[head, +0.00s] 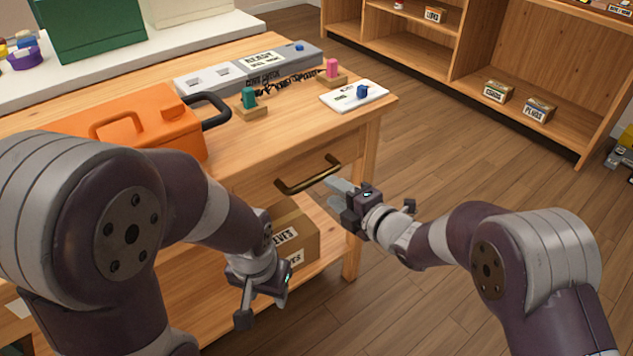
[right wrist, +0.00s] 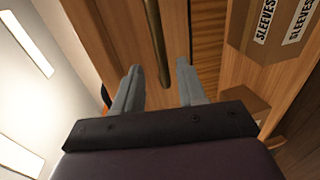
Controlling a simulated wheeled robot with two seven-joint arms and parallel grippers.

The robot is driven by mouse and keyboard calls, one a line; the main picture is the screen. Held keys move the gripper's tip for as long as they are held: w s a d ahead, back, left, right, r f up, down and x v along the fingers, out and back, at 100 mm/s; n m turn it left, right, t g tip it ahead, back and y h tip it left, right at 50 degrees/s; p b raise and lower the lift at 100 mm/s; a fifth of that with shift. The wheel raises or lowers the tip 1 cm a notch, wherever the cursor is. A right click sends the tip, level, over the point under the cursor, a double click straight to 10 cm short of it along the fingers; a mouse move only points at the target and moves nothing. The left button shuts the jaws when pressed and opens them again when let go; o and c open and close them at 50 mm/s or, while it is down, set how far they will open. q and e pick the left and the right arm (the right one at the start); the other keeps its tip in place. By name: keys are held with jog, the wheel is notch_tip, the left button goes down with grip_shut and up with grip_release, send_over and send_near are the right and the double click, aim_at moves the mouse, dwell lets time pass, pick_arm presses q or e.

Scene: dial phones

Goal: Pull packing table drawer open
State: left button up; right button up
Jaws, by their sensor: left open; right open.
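The wooden packing table (head: 370,145) has a drawer with a bronze bar handle (head: 308,176) on its front. The drawer looks shut. My right gripper (head: 342,190) is open just in front of the handle, near its right end. In the right wrist view, the handle (right wrist: 158,45) runs up the picture beyond and between the two open fingertips (right wrist: 158,75); it appears clear of both fingers. My left gripper (head: 246,310) is low at the left, pointing down in front of the lower shelf; its fingers are partly hard to make out.
An orange toolbox (head: 120,125), a grey box (head: 250,68), small coloured blocks and a white card (head: 354,96) lie on the tabletop. Cardboard boxes (head: 292,235) sit on the lower shelf. Wooden shelving (head: 480,60) stands at the back right. The floor between is clear.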

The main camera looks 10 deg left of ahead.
aim_at(316, 182)
jog(key=b+x, duration=0.1)
jog(key=x, duration=0.6)
jog(key=shift+w+a, duration=0.2)
jog(key=shift+a, duration=0.15)
jog(key=shift+f, duration=0.1)
grip_shut()
